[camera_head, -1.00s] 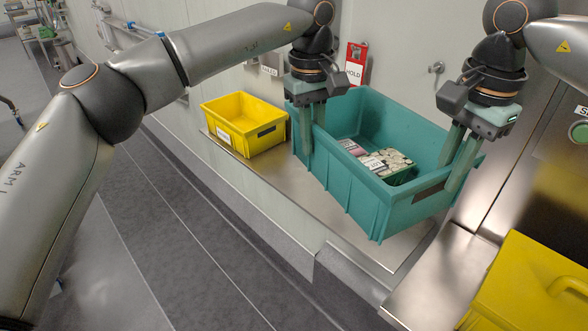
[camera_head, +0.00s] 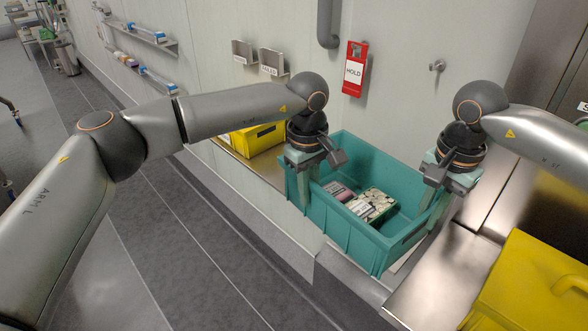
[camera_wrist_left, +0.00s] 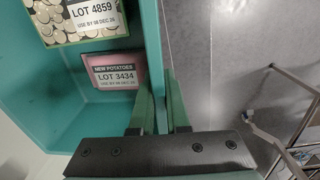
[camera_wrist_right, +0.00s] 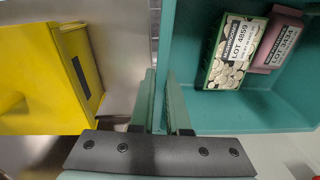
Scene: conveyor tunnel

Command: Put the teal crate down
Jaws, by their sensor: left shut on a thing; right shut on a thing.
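The teal crate (camera_head: 345,235) is held between my two arms over the metal ledge by the wall. My left gripper (camera_head: 306,190) is shut on its left wall, and the left wrist view shows the fingers (camera_wrist_left: 160,112) on either side of that wall. My right gripper (camera_head: 440,195) is shut on the opposite wall, which also shows between the fingers (camera_wrist_right: 166,105) in the right wrist view. Inside the crate lie a green-edged pack labelled LOT 4859 (camera_wrist_right: 232,60) and a pink pack labelled NEW POTATOES LOT 3434 (camera_wrist_left: 112,70). Whether the crate's base touches the ledge is hidden.
A yellow crate (camera_head: 255,140) stands on the ledge left of the teal crate, partly behind my left arm. A yellow lidded box (camera_head: 530,285) is at the lower right by a metal surface (camera_head: 440,265). A red HOLD sign (camera_head: 354,70) hangs on the wall.

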